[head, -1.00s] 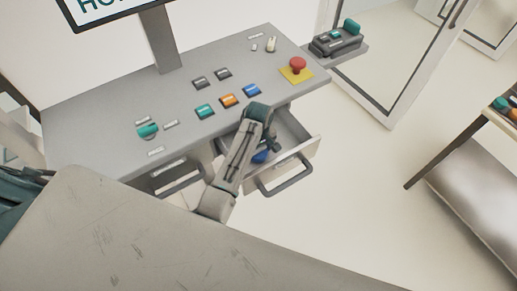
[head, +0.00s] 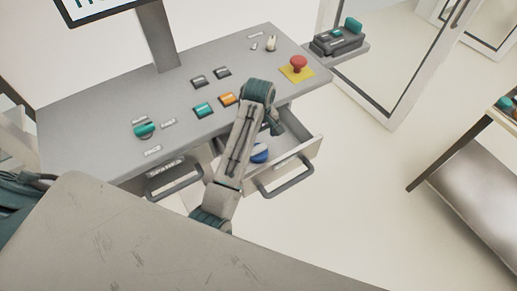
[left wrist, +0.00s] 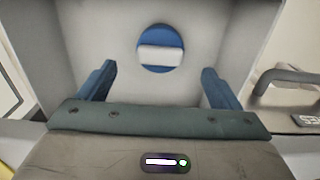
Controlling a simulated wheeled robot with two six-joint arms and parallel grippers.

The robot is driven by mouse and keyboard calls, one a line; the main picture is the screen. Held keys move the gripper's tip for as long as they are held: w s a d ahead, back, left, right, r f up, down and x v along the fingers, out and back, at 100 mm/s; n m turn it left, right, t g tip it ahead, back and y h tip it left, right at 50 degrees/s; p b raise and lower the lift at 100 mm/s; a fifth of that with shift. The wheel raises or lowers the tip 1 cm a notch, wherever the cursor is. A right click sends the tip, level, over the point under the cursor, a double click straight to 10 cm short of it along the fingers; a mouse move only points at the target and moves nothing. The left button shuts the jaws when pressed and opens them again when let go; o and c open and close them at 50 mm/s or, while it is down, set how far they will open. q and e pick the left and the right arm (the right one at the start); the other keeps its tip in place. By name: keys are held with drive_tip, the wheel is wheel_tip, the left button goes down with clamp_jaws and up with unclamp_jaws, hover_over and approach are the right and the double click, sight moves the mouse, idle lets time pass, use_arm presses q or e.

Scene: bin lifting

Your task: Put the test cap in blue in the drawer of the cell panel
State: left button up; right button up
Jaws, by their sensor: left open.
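The blue test cap (head: 260,153), round with a white label bar, lies on the floor of the open drawer (head: 292,160) of the cell panel (head: 110,115). In the left wrist view the cap (left wrist: 160,48) lies ahead of my left gripper (left wrist: 158,88), roughly centred between its two blue fingers. The fingers are spread apart and touch nothing. In the head view my left gripper (head: 274,128) is over the drawer, partly hidden behind its own arm. My right gripper is not in view.
A second drawer handle (head: 175,182) sits left of the open drawer. The panel top carries several coloured buttons, a teal knob (head: 145,130) and a red emergency button (head: 298,64). A side shelf (head: 345,50) and a table (head: 470,145) stand to the right.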

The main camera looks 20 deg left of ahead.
sight(259, 148)
use_arm(q)
wheel_tip(259, 148, up, 4)
drive_tip(key=shift+r+p, duration=0.15)
drive_tip(key=shift+p, duration=1.1)
